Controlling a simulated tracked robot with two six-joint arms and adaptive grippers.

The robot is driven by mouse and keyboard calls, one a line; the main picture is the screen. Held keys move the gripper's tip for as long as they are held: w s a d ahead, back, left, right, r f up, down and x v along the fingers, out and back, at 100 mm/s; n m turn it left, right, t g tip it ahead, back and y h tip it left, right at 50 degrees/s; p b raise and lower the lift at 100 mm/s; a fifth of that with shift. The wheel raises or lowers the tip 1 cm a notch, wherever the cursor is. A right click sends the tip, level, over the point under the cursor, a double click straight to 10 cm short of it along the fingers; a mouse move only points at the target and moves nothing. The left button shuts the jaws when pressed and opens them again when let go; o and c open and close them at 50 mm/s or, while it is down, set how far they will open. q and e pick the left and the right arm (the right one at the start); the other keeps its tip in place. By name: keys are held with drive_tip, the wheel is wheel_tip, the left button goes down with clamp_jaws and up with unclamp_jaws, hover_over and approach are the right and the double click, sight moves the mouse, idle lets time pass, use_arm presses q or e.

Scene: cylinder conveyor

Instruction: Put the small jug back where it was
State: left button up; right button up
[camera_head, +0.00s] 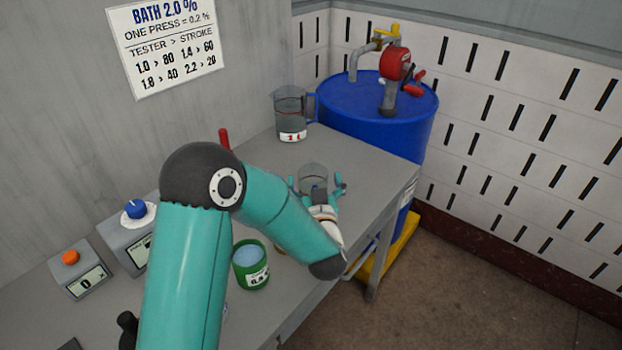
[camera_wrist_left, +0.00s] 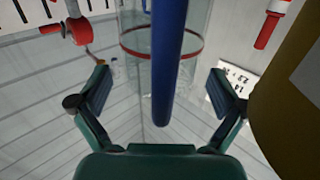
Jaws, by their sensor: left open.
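The small clear jug (camera_head: 313,174) stands on the grey bench, partly hidden behind my left gripper (camera_head: 317,187). My left gripper is open, with one teal finger showing at each side of the jug. In the left wrist view, a clear jug wall with a red ring (camera_wrist_left: 190,52) fills the upper middle. Its blue handle (camera_wrist_left: 166,65) runs down between the spread fingers of the left gripper (camera_wrist_left: 160,88). I see gaps between the handle and both fingers. My right gripper is not in view.
A larger clear jug (camera_head: 289,108) with a blue handle stands farther back on the bench, beside a blue drum (camera_head: 375,112) with a red-bodied fitting. A green cup (camera_head: 251,265) stands near my left forearm. Two dial boxes (camera_head: 78,275) (camera_head: 128,240) are at left.

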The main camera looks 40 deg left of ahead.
use_arm(q)
drive_tip(key=shift+s+d, duration=0.25)
drive_tip(key=b+v, duration=0.2)
drive_tip(key=v, duration=0.9)
drive_tip(key=shift+b, duration=0.4)
drive_tip(key=shift+s+d+r, duration=0.1)
drive_tip(key=shift+s, duration=0.05)
